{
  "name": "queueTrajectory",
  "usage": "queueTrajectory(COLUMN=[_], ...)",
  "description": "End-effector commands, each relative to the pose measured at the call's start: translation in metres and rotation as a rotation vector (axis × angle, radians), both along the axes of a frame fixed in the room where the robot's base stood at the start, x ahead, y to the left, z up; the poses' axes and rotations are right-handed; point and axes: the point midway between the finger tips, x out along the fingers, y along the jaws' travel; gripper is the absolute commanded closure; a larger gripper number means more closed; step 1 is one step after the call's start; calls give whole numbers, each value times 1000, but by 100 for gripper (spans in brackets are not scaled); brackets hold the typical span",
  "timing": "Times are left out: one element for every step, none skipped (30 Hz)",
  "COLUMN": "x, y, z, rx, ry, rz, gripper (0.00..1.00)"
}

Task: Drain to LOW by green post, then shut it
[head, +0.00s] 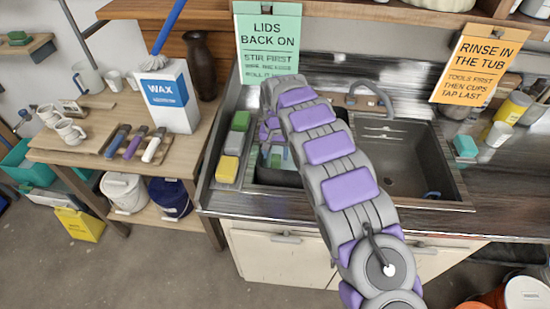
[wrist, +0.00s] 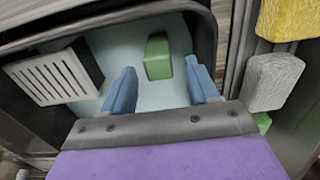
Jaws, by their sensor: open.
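My gripper (wrist: 160,72) is open, its two blue fingers pointing down into the left basin (wrist: 110,28). A small green block (wrist: 157,58), which may be the green post, shows beyond and between the fingertips, and I see no contact with it. Pale liquid or a pale floor fills the basin around it; I cannot tell its level. A white slotted piece (wrist: 55,75) is at the basin's left side. In the head view, my gripper (head: 275,154) is over the left basin, and my arm hides much of that basin. I cannot make out a drain handle or LOW mark.
Green (head: 240,120), grey (head: 234,143) and yellow (head: 228,169) blocks lie along the ledge left of the basin. The right sink basin (head: 400,160) looks mostly empty, with a tap (head: 372,90) behind it. A wax box (head: 167,97) and mugs stand on the left table.

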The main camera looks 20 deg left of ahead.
Motion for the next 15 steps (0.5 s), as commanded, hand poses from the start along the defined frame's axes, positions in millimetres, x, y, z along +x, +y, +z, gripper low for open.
queueTrajectory(x=[1,1,2,2,2,1,1,2,2,2,2,2,2,2,2], y=[1,1,1,1,1,1,1,1,1,2,2,2,2,2,2], z=[15,22,32,39,45,54,61,67,76,83,88,95,100,104,109], rx=[2,3,5,5,3,3,3,3,3,4,3,3,3,3,1], ry=[-4,-4,-6,-6,-5,-2,-2,-3,-5,-5,-4,-3,-3,-3,-2], rz=[0,0,0,0,0,0,0,0,1,1,1,1,1,1,2], gripper=[40,40,40,40,40,40,40,40,40,40,40,40,40,40,40])
